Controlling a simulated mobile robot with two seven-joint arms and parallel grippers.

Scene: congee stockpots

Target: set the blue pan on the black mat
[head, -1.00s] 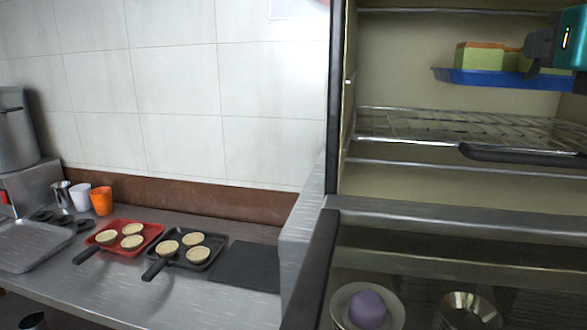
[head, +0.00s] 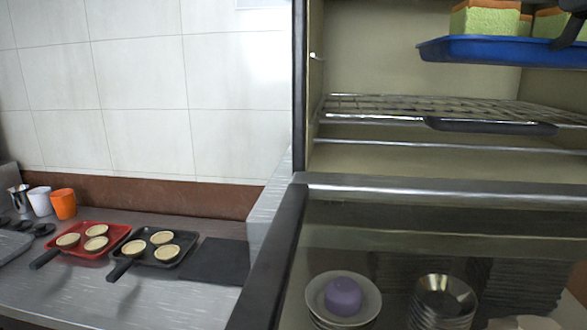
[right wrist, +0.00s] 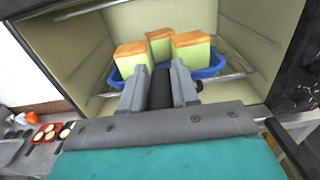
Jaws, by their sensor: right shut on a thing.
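The blue pan (head: 480,52) is in the upper right of the head view, in front of the open cabinet and above its wire rack. It carries several green blocks with orange tops (head: 485,20). In the right wrist view my right gripper (right wrist: 161,82) is shut on the pan's dark handle (right wrist: 161,92), with the blue pan (right wrist: 213,67) beyond the fingers. The pan looks about level. The black mat (head: 213,262) lies bare on the metal counter, right of a black pan. My left gripper is in neither view.
A red pan (head: 85,247) and a black pan (head: 150,248), each with round tarts, sit left of the mat. Cups (head: 63,204) stand behind them. The cabinet's side post (head: 299,90) and a wire rack (head: 440,106) are near the pan. Bowls (head: 344,298) stand lower right.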

